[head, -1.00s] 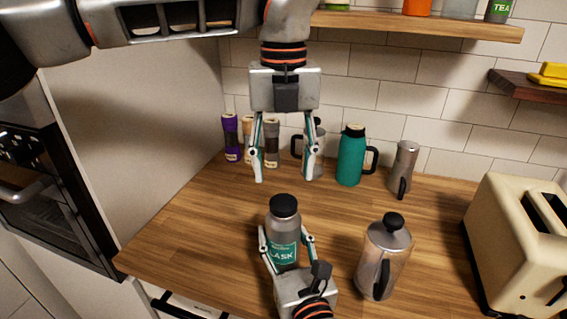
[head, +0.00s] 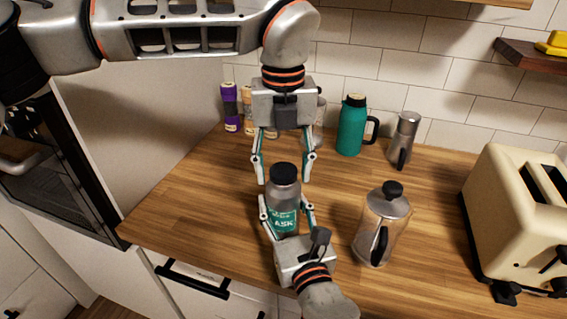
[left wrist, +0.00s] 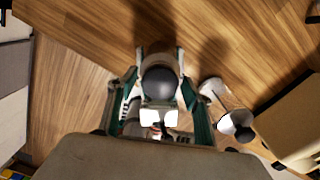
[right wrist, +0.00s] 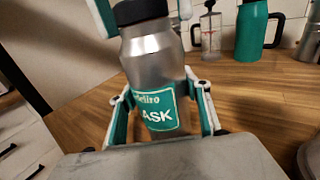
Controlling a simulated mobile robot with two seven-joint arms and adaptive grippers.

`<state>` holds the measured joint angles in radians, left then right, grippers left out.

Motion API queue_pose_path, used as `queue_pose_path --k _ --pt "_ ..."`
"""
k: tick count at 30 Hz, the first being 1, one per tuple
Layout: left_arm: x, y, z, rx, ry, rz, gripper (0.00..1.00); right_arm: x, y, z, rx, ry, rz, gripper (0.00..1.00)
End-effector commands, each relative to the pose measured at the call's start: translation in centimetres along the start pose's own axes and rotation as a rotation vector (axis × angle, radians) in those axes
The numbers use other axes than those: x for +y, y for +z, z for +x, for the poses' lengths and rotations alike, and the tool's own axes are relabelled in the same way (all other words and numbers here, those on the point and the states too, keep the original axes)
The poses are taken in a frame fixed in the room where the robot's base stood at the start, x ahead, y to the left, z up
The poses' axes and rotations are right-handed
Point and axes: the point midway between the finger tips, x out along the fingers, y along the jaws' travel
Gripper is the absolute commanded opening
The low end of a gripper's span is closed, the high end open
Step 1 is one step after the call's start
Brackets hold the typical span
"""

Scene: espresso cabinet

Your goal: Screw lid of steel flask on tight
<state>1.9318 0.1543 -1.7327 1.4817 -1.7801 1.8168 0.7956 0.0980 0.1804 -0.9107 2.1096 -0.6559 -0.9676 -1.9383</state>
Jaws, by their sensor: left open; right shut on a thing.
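The steel flask (head: 284,197) stands upright on the wooden counter, with a green label reading ASK. Its black lid (head: 284,174) sits on top of the neck; I cannot tell how tight it is. My right gripper (head: 286,208) is shut around the flask body from the front, also seen in the right wrist view around the flask (right wrist: 152,70). My left gripper (head: 284,181) points down from above, open, its fingers to either side of the lid and apart from it. In the left wrist view the round dark lid (left wrist: 159,82) lies between the open fingers.
A glass press pot (head: 383,225) stands to the right of the flask. A cream toaster (head: 520,215) is at the right. A teal jug (head: 352,126), a moka pot (head: 404,140) and several spice jars (head: 231,106) stand along the back wall. The counter's left part is clear.

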Motion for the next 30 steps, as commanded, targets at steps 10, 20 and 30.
queue_pose_path --k 10,20,30 --pt "0.00 -0.01 -0.01 0.000 0.000 0.000 0.10 0.01 -0.06 -0.01 0.001 0.000 0.000 0.00" --pt "0.02 -0.01 0.02 0.000 0.002 0.289 0.11 0.01 -0.06 0.00 0.001 0.000 0.000 0.00" --pt "-0.02 -0.05 0.12 0.001 0.001 0.907 0.10 0.00 -0.05 0.00 0.001 0.000 0.000 0.00"
